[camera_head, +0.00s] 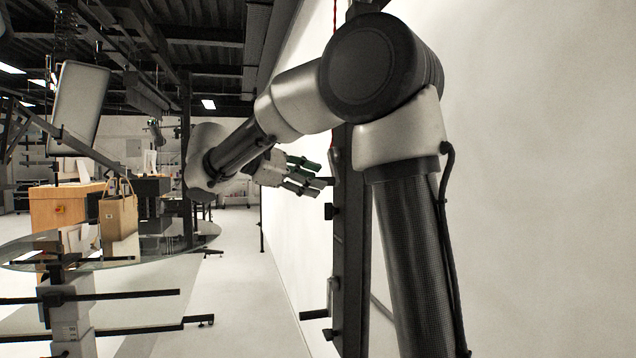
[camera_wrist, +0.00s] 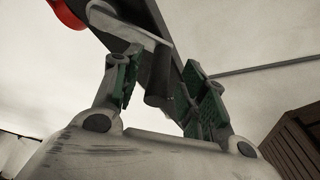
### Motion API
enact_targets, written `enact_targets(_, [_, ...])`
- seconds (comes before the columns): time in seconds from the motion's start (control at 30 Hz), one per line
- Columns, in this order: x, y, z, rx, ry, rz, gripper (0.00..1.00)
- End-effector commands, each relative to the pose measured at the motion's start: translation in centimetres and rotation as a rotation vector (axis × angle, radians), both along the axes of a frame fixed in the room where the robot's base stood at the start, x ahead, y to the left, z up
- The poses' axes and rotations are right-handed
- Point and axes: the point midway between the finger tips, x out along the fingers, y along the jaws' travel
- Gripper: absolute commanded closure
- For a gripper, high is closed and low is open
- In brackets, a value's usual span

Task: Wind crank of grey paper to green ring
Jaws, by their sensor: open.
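A large pale paper backdrop (camera_head: 540,150) hangs on the right in the head view. A dark upright stand (camera_head: 345,260) with several short black knobs stands along it, partly hidden behind my arm. My gripper (camera_head: 308,176) is open, its green-padded fingers pointing at the stand. In the wrist view, the open fingers of my gripper (camera_wrist: 160,85) lie on either side of a dark cylindrical handle (camera_wrist: 160,75). I cannot tell whether they touch it. A red part (camera_wrist: 68,12) shows at the upper left. I cannot make out a green ring in either view.
A round glass turntable (camera_head: 185,242) with a tan paper bag (camera_head: 118,215) on it stands at the left. Black horizontal bars (camera_head: 130,295) stick out below it. A wooden cabinet (camera_head: 60,205) is behind. The pale floor (camera_head: 235,310) between turntable and backdrop is clear.

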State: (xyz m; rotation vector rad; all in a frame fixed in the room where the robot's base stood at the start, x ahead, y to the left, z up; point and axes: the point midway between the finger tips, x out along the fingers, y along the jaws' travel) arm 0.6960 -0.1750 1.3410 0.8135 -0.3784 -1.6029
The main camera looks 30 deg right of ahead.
Motion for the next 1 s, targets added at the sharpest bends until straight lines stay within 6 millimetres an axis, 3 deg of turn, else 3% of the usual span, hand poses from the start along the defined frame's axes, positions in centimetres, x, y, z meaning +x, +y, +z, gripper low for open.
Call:
enact_targets(0.2, [0.0, -2.2, -0.6, 0.0, -0.001, 0.0, 0.58])
enact_targets(0.47, [0.0, -2.4, -0.7, 0.0, -0.001, 0.001, 0.58])
enact_targets(0.5, [0.0, -2.4, -0.7, 0.0, -0.001, 0.001, 0.59])
enact_targets(0.73, [0.0, -2.4, -0.7, 0.0, -0.001, 0.001, 1.0])
enact_targets(1.0, [0.0, -2.6, -0.7, 0.001, 0.004, 0.0, 1.0])
